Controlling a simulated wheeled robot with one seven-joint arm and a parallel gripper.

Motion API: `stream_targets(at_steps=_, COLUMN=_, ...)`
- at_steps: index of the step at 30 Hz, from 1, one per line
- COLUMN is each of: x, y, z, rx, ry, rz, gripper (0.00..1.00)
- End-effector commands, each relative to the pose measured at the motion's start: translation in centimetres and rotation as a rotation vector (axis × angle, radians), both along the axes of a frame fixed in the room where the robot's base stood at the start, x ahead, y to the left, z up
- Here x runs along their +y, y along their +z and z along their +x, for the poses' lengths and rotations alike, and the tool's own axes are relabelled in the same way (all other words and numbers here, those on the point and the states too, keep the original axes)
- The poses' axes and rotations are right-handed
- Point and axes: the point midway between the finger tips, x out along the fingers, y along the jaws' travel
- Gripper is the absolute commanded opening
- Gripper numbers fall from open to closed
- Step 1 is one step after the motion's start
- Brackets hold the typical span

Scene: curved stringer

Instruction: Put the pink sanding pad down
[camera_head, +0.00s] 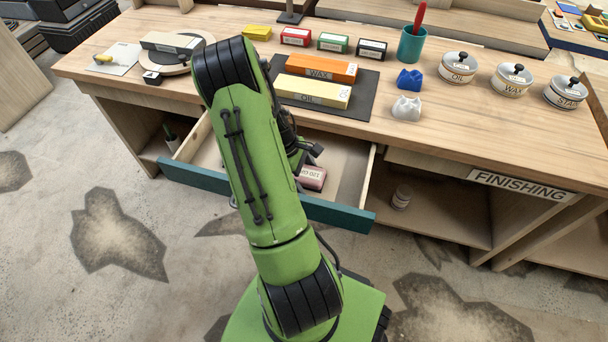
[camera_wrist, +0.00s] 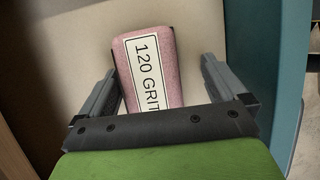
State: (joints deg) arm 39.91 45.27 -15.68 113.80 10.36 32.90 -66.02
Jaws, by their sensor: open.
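The pink sanding pad (camera_wrist: 176,72) lies on the pale floor of the open drawer, with a white "120 GRIT" label on top. It also shows in the head view (camera_head: 312,178), just right of my arm. My gripper (camera_wrist: 160,85) is open, with one finger on each side of the pad. Gaps show between the fingers and the pad's sides. In the head view my gripper is mostly hidden behind my green arm. The drawer (camera_head: 340,216) has a teal front and is pulled out from the workbench.
The workbench top (camera_head: 480,120) carries wax and oil blocks on a dark mat (camera_head: 358,100), several small boxes, a teal cup (camera_head: 411,46) and round tins. The drawer's teal front also stands close to the right of my gripper in the wrist view (camera_wrist: 285,80).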

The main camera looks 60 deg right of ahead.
Motion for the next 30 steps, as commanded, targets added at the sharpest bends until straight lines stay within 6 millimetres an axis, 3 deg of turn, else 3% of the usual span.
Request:
stream_targets(at_steps=5, x=0.0, y=1.6, z=0.6, rx=-0.002, ry=0.003, rz=-0.002, gripper=0.98)
stream_targets(at_steps=15, x=0.6, y=9.8, z=3.8, rx=-0.002, ry=0.002, rz=-0.002, gripper=0.98)
stream_targets(at_steps=19, x=0.7, y=11.2, z=4.5, rx=-0.001, ry=0.001, rz=0.000, gripper=0.98)
stream_targets(at_steps=26, x=0.7, y=11.4, z=4.6, rx=0.000, ry=0.000, rz=0.001, gripper=0.98)
stream_targets(at_steps=30, x=2.6, y=13.6, z=6.3, rx=-0.066, ry=-0.008, rz=-0.023, gripper=0.98)
